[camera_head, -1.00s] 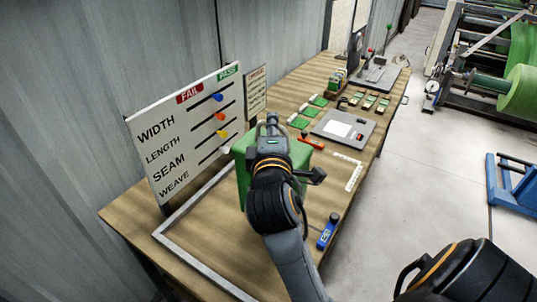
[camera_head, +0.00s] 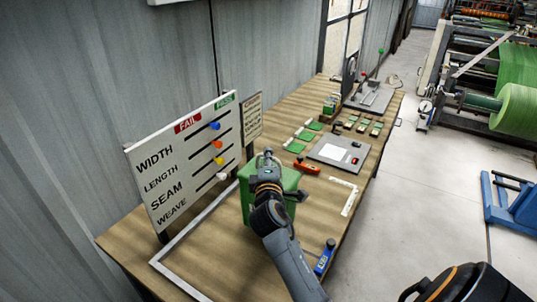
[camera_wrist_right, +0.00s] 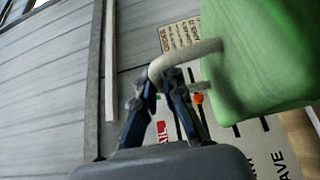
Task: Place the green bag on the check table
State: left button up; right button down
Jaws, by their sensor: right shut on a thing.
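The green bag (camera_head: 246,196) is at the near part of the wooden check table (camera_head: 215,250), inside or above a grey frame marked on its top. My right gripper (camera_head: 266,163) is over the bag and hides part of it. In the right wrist view, my right gripper (camera_wrist_right: 165,88) is shut on a pale loop (camera_wrist_right: 188,56) that joins the green bag (camera_wrist_right: 262,50). The bag's underside is hidden, so I cannot tell whether it touches the table. My left gripper is not in view.
A white check board (camera_head: 185,160) stands upright beside the bag at left. A blue tool (camera_head: 325,257), an orange-red tool (camera_head: 307,167) and a grey plate (camera_head: 339,152) lie to the right and behind. Open floor (camera_head: 420,200) is right of the table.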

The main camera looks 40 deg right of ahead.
jog(key=shift+f, duration=1.35)
jog(key=c, duration=1.8)
grip_release()
jog(key=shift+f, duration=0.2)
jog(key=o, duration=0.4)
jog(key=shift+s, duration=0.1)
jog(key=shift+c, duration=0.2)
jog(key=shift+a, duration=0.1)
jog(key=shift+r, duration=0.15)
jog(key=b+v, duration=0.3)
jog(key=v, duration=0.9)
jog(key=shift+b, duration=0.3)
